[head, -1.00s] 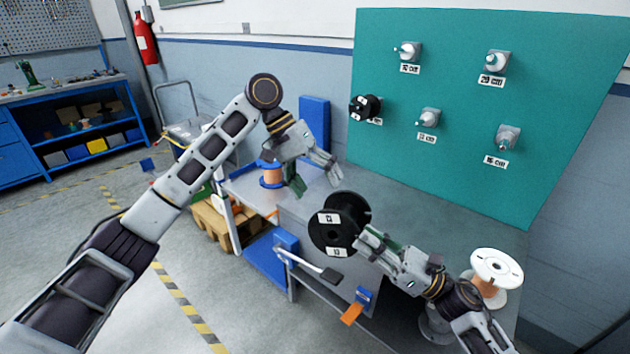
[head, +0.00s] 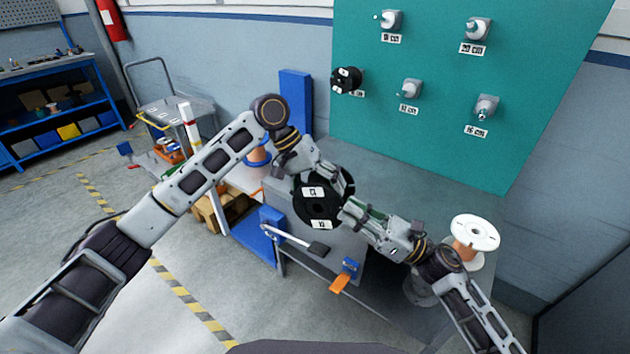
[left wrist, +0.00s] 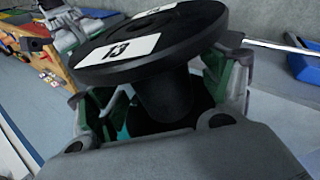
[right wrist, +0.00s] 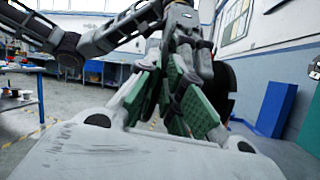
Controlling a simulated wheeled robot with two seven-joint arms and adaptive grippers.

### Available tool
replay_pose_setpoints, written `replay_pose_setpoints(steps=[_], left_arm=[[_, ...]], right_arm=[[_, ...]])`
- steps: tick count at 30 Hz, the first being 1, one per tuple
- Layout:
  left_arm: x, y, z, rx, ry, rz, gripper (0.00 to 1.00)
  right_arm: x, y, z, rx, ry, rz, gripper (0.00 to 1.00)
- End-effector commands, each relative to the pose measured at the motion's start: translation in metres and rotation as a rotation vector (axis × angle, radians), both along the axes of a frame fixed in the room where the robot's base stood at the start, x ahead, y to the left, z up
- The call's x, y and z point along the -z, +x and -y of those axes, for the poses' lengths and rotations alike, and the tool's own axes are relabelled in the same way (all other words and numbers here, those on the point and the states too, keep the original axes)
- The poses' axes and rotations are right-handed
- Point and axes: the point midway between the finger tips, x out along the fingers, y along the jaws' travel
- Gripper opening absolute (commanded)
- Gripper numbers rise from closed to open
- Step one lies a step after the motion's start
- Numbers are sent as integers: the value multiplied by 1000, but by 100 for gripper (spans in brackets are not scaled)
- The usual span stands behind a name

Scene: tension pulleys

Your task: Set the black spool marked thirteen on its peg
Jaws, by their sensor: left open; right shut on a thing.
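The large black spool (head: 312,209) with white labels reading 13 is held above the bench by my right gripper (head: 349,211), which is shut on its right side. My left gripper (head: 316,176) is open at the spool's upper left, partly overlapped with it. In the left wrist view the spool (left wrist: 205,32) lies across the open fingers, with its dark core between them; contact cannot be told. The right wrist view shows the spool's dark edge (right wrist: 224,88) behind the fingers. An empty peg (head: 411,89) on the teal board has a small label that looks like 13.
The teal board (head: 440,135) also bears empty pegs at upper left (head: 390,20), upper right (head: 478,29) and lower right (head: 486,107). A smaller black spool (head: 346,80) hangs at its left. A white-topped copper spool (head: 474,233) stands at the bench's right.

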Motion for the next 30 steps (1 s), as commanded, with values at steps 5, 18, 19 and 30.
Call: replay_pose_setpoints(steps=[5,18,19,30], left_arm=[[7,-1,5,0,-1,0,80],[9,-1,5,0,-1,0,67],[9,-1,5,0,-1,0,63],[8,-1,5,-1,-1,1,25]], right_arm=[[-1,0,0,0,1,2,0],[-1,0,0,0,1,2,0],[-1,0,0,0,1,2,0],[-1,0,0,0,1,2,17]])
